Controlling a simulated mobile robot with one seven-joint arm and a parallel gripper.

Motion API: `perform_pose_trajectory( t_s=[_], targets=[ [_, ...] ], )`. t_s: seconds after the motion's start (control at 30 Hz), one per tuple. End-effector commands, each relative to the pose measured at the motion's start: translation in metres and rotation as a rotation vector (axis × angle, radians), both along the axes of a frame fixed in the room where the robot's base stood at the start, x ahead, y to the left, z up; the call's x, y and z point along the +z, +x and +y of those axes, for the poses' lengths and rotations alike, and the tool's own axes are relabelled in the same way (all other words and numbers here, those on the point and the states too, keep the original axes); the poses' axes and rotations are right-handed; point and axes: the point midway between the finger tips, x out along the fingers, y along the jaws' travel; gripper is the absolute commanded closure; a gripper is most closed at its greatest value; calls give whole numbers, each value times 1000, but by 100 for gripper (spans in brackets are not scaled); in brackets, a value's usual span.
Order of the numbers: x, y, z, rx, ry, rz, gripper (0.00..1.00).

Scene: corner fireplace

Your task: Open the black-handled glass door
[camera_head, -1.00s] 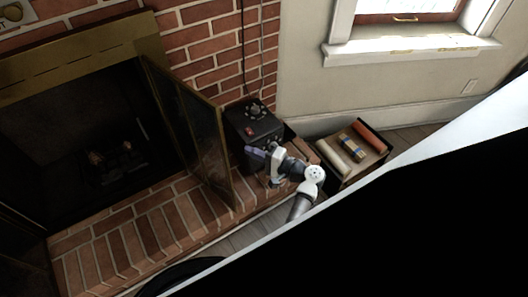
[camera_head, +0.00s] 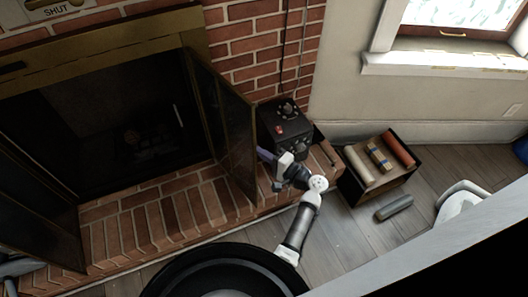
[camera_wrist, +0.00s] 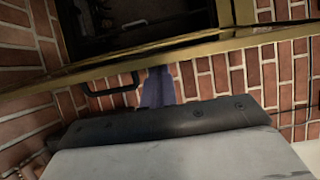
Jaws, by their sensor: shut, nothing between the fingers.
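The right glass door (camera_head: 222,125) of the fireplace is a dark pane in a thin brass frame. It stands swung out from the opening over the brick hearth. In the wrist view its brass edge (camera_wrist: 190,41) crosses the picture, with a black handle (camera_wrist: 113,87) on it. My gripper (camera_head: 264,154) is on the right side of this door, close to its outer edge. In the wrist view the bluish fingers (camera_wrist: 157,86) are shut and empty, just right of the handle. I cannot tell whether they touch the door.
The left glass door (camera_head: 36,210) also stands open. A black box with knobs (camera_head: 284,128) sits on the hearth by the brick wall, close to my gripper. A crate (camera_head: 372,184) with rolls stands on the floor, with a grey cylinder (camera_head: 394,207) beside it. Wood floor (camera_head: 345,245) is clear in front.

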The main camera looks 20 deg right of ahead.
Motion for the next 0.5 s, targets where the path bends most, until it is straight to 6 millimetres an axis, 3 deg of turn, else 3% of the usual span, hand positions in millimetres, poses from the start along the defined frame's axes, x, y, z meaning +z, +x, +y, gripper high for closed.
perform_pose_trajectory(
  t_s=[0.27,0.5],
  targets=[
    [1,-12,41,-87,3,4,100],
    [-1,-23,98,-108,2,3,100]
  ],
)
